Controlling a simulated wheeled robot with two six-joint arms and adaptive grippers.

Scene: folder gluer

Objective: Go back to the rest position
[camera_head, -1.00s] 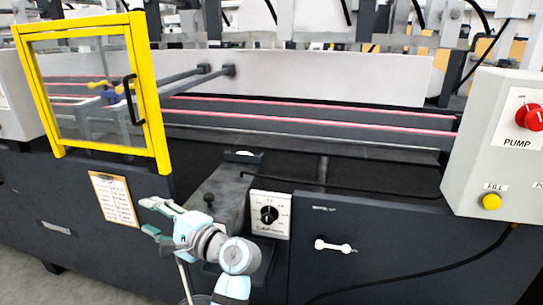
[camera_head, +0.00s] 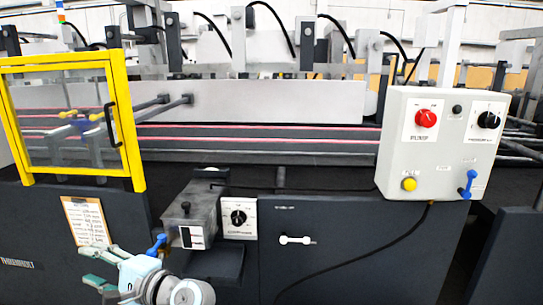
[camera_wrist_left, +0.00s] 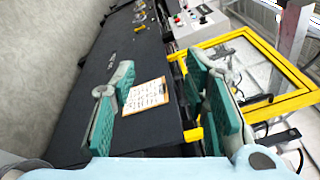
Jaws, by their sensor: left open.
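My left gripper (camera_head: 92,268) is at the lower left of the head view, low in front of the machine's dark front panel. Its teal-padded fingers stand apart with nothing between them. In the left wrist view the open fingers (camera_wrist_left: 160,70) frame a clipboard (camera_wrist_left: 147,96) that lies beyond them on the panel. The clipboard also shows in the head view (camera_head: 86,220), just above the gripper. My right gripper is not in view.
A yellow-framed clear guard (camera_head: 128,120) stands above the clipboard. A grey metal box (camera_head: 192,212) and a dial plate (camera_head: 239,219) are right of the gripper, near a blue lever (camera_head: 157,244). A control box (camera_head: 440,140) with a red knob is at the right.

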